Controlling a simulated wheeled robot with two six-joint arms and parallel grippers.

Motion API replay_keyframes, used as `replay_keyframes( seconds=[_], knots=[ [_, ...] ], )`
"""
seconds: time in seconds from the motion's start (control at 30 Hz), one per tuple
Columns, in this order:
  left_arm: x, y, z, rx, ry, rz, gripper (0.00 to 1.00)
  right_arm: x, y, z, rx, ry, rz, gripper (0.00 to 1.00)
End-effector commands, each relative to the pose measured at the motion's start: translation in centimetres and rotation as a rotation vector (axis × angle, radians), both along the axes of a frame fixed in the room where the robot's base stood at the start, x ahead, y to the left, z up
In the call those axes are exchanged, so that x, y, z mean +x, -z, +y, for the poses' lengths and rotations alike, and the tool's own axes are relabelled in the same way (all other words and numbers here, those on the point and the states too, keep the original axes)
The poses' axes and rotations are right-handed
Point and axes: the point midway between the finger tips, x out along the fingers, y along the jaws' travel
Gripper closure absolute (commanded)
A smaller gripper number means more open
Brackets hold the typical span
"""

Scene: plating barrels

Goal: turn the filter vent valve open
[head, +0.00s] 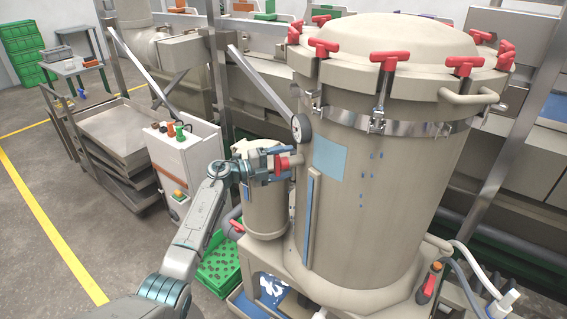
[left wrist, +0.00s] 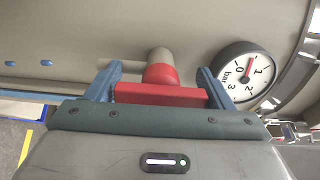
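The filter vent valve (head: 297,160) sticks out from the side of the big beige filter vessel (head: 385,190). Its red T-handle also shows in the left wrist view (left wrist: 160,95), with the bar lying across the picture and a beige stem behind it. My left gripper (head: 279,163) is at the handle, with one blue finger at each end of the bar. I see no clear gap between the fingers and the bar ends. In the left wrist view the gripper (left wrist: 160,84) faces the vessel wall. My right gripper is not in view.
A round pressure gauge (left wrist: 240,74) sits close beside the right finger in the wrist view. A smaller beige canister (head: 266,215) stands below the left gripper. Red clamp handles (head: 397,57) ring the vessel lid. A white control box (head: 186,160) stands to the left.

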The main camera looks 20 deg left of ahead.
Motion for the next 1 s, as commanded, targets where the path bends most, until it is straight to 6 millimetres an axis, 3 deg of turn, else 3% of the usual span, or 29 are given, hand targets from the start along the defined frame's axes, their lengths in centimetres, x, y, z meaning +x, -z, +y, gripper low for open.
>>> replay_keyframes(
  seconds=[0.07, 0.43, 0.8, 1.0],
  knots=[
    [0.0, 0.0, 0.0, 0.0, 0.0, 0.0, 0.1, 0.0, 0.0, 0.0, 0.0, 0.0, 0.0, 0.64],
    [-0.3, 0.2, 0.5, 0.003, -0.001, -0.002, 0.1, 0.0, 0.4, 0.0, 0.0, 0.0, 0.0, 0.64],
    [-4.3, 0.5, 6.2, 0.005, -0.002, -0.002, 0.1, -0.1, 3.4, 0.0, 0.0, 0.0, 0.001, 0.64],
    [-5.8, 0.3, 8.4, 0.003, -0.001, 0.0, 0.1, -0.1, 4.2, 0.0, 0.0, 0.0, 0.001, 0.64]
  ],
)
